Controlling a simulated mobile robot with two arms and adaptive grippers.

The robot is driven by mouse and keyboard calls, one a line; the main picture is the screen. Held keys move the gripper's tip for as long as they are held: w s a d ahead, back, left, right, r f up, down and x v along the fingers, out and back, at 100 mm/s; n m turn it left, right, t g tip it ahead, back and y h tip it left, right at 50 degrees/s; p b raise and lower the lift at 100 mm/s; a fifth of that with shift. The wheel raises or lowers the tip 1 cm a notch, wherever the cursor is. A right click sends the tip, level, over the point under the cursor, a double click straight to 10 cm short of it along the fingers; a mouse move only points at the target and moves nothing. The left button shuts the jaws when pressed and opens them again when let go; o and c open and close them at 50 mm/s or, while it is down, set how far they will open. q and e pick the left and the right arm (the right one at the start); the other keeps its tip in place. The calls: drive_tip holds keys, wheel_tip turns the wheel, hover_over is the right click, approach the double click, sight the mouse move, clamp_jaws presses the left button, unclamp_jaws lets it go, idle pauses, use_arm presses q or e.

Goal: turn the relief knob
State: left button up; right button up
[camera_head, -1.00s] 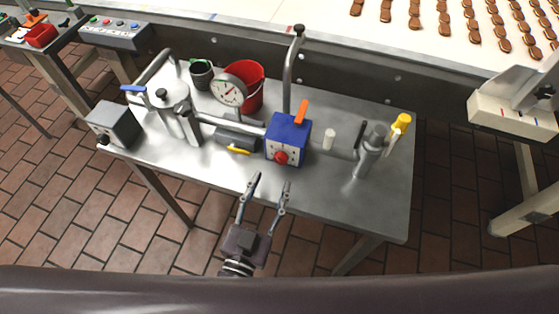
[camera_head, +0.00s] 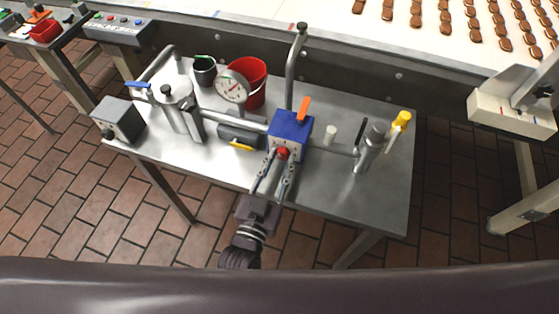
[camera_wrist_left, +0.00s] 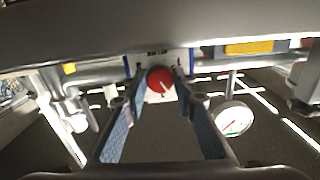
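The relief knob appears to be the red round knob (camera_head: 283,153) on the front of the blue box (camera_head: 291,128). In the left wrist view, the red knob (camera_wrist_left: 160,80) with a light pointer mark sits between the far ends of my fingers. My left gripper (camera_head: 281,160) is at the box's front, one finger on each side of the knob. Its fingers (camera_wrist_left: 158,88) are apart and look open, with small gaps to the knob; I cannot tell whether either touches it. My right gripper is not in view.
The steel table (camera_head: 330,195) carries a pressure gauge (camera_head: 232,86), a red bucket (camera_head: 250,80), a dark cup (camera_head: 204,71), a steel vessel (camera_head: 173,98) and a yellow-capped valve (camera_head: 401,121). The front table strip is clear.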

use_arm(q)
drive_tip(key=c, duration=0.4)
drive_tip(key=shift+c, duration=0.2)
drive_tip(key=shift+r+m+p, duration=0.1)
drive_tip(key=shift+m+p, duration=0.7)
drive_tip(key=shift+m, duration=0.2)
drive_tip(key=shift+m+p, duration=0.75)
drive_tip(key=shift+m, duration=1.05)
drive_tip(key=o, duration=1.2)
drive_tip(key=shift+c, duration=0.2)
